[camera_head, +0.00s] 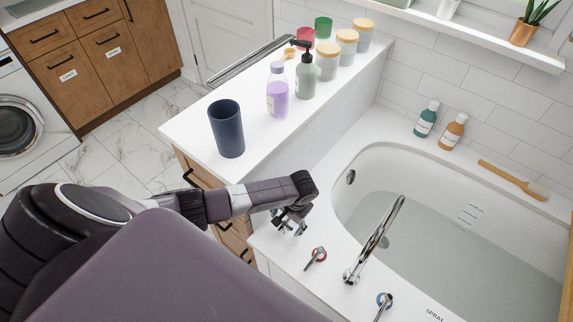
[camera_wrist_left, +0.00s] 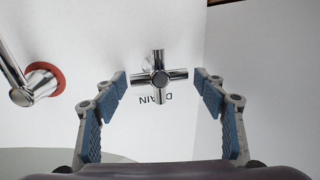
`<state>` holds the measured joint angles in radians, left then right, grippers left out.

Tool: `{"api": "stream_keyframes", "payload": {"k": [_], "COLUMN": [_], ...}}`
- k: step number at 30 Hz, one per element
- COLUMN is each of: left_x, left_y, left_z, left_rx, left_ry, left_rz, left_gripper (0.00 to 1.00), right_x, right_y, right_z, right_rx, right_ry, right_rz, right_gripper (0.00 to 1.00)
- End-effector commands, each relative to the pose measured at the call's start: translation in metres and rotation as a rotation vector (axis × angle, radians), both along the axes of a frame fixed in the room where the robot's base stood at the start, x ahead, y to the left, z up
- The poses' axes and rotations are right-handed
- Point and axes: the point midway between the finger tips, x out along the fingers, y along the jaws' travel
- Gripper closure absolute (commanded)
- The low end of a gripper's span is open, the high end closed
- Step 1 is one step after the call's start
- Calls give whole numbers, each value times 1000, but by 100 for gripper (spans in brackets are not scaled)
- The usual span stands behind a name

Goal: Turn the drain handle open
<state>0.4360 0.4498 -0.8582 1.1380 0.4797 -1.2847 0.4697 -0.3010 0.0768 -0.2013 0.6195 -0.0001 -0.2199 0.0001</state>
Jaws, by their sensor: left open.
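The drain handle (camera_wrist_left: 160,77) is a chrome cross-shaped knob with a partly covered, upside-down "DRAIN" label (camera_wrist_left: 143,98) beside it on the white surface. In the left wrist view it stands between the two blue-padded fingers of my left gripper (camera_wrist_left: 161,88), with a visible gap to each finger. In the head view my left gripper (camera_head: 290,222) is over the near left corner of the tub deck and largely hides the handle. The gripper is open and holds nothing. My right gripper is not in view.
A red-ringed lever (camera_head: 316,257), also in the left wrist view (camera_wrist_left: 38,85), stands beside the gripper. The curved faucet (camera_head: 376,240) and a blue-ringed lever (camera_head: 384,301) are further right. The water-filled tub (camera_head: 450,235) lies beyond. A dark cup (camera_head: 227,129) and bottles stand on the counter.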

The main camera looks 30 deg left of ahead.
Motion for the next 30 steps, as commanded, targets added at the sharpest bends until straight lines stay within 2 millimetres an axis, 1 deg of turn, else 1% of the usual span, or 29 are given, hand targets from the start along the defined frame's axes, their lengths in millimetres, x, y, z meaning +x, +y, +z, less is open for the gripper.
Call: {"api": "stream_keyframes", "payload": {"k": [5, 8, 15, 17, 25, 30], "left_x": [0, 0, 0, 0, 0, 0], "left_y": [0, 0, 0, 0, -1, 0], "left_z": [0, 0, 0, 0, 1, 2], "left_rx": [-1, -1, -1, -1, -2, -3], "left_ry": [-1, -1, -1, -1, 0, 1], "left_rz": [0, 0, 0, 0, 31, 108], "left_gripper": [35, 45, 72, 77, 77, 77], "right_x": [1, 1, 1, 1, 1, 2], "right_y": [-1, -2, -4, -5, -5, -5], "right_z": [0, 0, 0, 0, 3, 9], "right_rx": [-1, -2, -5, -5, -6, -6], "right_ry": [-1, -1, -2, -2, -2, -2], "right_rz": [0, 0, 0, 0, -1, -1], "right_gripper": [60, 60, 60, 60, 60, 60]}}
